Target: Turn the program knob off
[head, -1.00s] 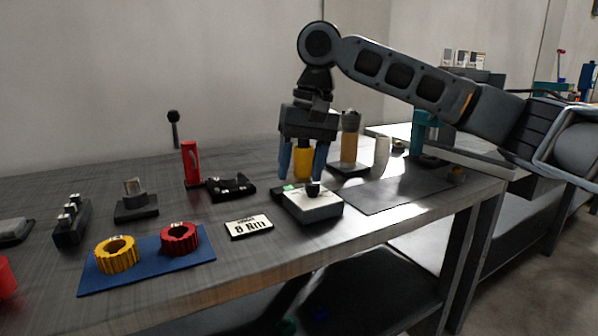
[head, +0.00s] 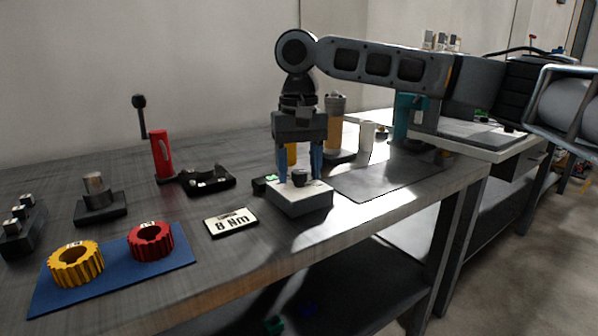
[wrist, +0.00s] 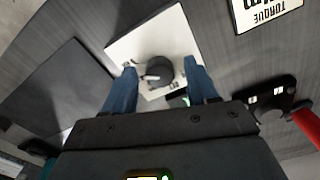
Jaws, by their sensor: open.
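The program knob (head: 299,177) is a small dark round knob on top of a white box (head: 300,199) near the front of the bench. In the wrist view the knob (wrist: 158,71) shows on the white panel (wrist: 131,45), with a light pointer mark on its left side. My gripper (head: 299,181) points down over the box, its two blue fingers apart. In the wrist view the fingers (wrist: 160,76) stand on either side of the knob, with gaps between. I cannot tell whether the fingertips are level with the knob.
An "8 Nm" sign (head: 231,222) lies left of the box. A grey mat (head: 385,180) lies to its right. A blue mat (head: 105,285) with yellow (head: 76,265) and red (head: 151,242) rings is at the left front. A red-handled tool (head: 161,156) stands behind.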

